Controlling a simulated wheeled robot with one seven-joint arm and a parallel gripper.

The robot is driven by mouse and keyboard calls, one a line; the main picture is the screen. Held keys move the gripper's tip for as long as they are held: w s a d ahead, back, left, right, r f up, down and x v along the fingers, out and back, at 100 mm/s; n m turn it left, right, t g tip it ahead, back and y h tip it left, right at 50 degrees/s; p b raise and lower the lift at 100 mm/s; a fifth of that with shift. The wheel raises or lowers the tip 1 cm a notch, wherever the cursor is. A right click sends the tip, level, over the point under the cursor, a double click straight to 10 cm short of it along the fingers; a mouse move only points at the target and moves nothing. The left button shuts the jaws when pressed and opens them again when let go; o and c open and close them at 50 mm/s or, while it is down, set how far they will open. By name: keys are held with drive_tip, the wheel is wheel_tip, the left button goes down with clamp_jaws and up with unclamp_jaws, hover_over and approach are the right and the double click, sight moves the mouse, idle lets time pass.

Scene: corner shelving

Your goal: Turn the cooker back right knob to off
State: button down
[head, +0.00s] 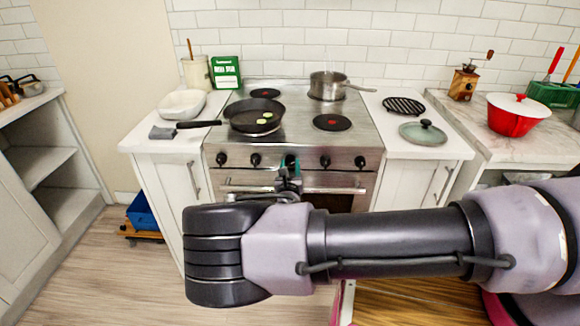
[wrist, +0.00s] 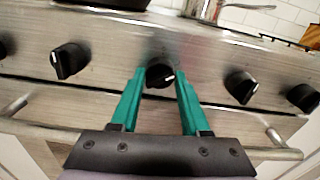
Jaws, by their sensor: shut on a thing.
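The cooker (head: 300,110) has a row of several black knobs along its steel front panel. My gripper (head: 291,161) is at the middle knob, with its teal fingers partly hidden behind my arm in the head view. In the wrist view my gripper (wrist: 160,74) has one finger on each side of the middle knob (wrist: 158,76) and is shut on it. That knob's pale mark points to the right. Other knobs stand apart to the left (wrist: 70,60) and right (wrist: 240,86). I cannot read any labels by the knobs.
A frying pan (head: 255,117) with green slices sits front left on the hob. A steel pot (head: 327,85) stands at the back right. The oven handle (head: 340,189) runs below the knobs. A glass lid (head: 424,132) lies on the right counter.

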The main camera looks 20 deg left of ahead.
drive_tip(key=n, duration=0.5)
drive_tip(key=shift+n, duration=0.4)
drive_tip(key=n, duration=0.5)
drive_tip(key=shift+n, duration=0.3)
drive_tip(key=shift+c, duration=1.9)
unclamp_jaws()
drive_tip(key=v, duration=1.1)
drive_tip(key=shift+w+d, duration=0.1)
drive_tip(key=shift+d, duration=0.05)
